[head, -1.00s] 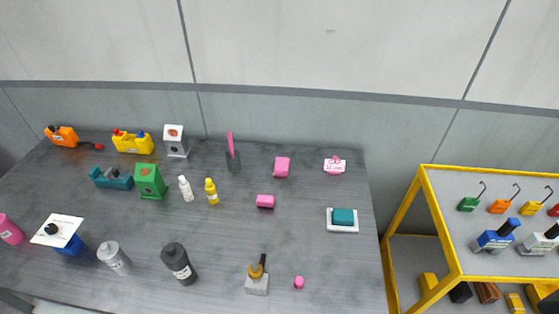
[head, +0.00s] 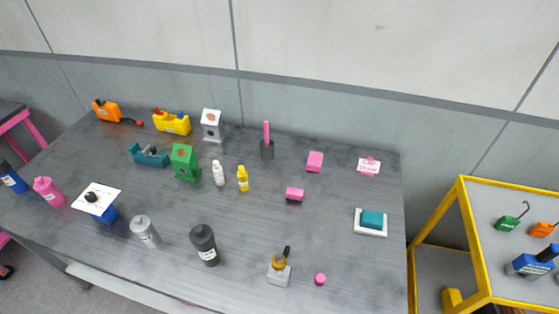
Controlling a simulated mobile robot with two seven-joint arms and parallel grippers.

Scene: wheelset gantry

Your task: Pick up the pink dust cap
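A small round pink cap (head: 320,279) sits on the dark grey table (head: 240,215) near its front right, in the head view. It stands just right of a grey block (head: 279,273) that holds an amber and black piece. Neither of my grippers shows in the head view.
Near the cap stand a black bottle (head: 205,245) and a white tray with a teal block (head: 372,219). A yellow-framed rack (head: 466,235) stands right of the table. The tabletop around the cap's right is clear.

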